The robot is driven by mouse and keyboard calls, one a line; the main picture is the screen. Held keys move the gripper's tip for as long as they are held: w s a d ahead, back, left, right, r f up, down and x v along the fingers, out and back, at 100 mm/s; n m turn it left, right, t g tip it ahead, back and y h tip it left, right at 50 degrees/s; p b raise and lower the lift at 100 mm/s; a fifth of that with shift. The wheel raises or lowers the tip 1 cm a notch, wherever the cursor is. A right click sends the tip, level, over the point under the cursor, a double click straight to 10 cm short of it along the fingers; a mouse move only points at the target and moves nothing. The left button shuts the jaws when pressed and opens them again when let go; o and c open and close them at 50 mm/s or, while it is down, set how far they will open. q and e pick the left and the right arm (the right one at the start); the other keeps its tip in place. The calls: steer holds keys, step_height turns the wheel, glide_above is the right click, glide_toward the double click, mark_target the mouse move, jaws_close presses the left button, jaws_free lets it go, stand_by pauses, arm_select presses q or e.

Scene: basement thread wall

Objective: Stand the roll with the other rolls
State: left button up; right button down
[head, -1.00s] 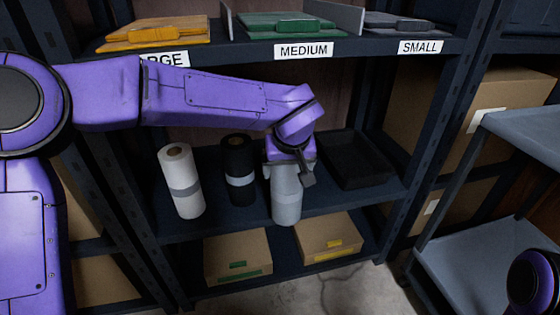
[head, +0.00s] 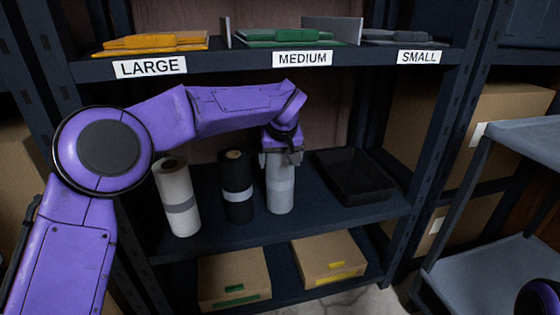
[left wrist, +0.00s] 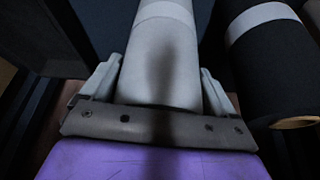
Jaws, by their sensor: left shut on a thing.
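A grey roll (head: 281,187) with a paler band stands upright, or nearly so, on the middle shelf, right of the black roll. My left gripper (head: 281,157) is shut on its upper part from above. In the left wrist view the grey roll (left wrist: 163,55) lies between the two fingers. The black roll (head: 236,183) with a light band stands just left of it, with a small gap. The white roll (head: 177,197) with a grey band stands further left. The black roll (left wrist: 275,65) also shows in the left wrist view. Whether the grey roll's base touches the shelf is hard to tell.
A black tray (head: 353,176) sits on the same shelf to the right. Above is a shelf edge with LARGE, MEDIUM and SMALL labels (head: 302,59). Two cardboard boxes (head: 330,260) are on the shelf below. A grey cart (head: 480,270) stands at the right.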

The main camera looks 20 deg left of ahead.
arm_select(q)
steer(key=o, duration=1.5)
steer(key=shift+f, duration=0.1)
steer(key=shift+s+d+r+p, duration=0.2)
steer(key=shift+s+d+p, duration=0.65)
steer(key=shift+s, duration=1)
steer(key=shift+s+d+r+p, duration=0.25)
steer(key=shift+s+d+p, duration=0.55)
steer(key=shift+s, duration=1.1)
steer(key=shift+s+d+r+p, duration=0.2)
steer(key=shift+s+d+p, duration=0.3)
steer(key=shift+s+d, duration=1)
steer(key=shift+s+a, duration=0.35)
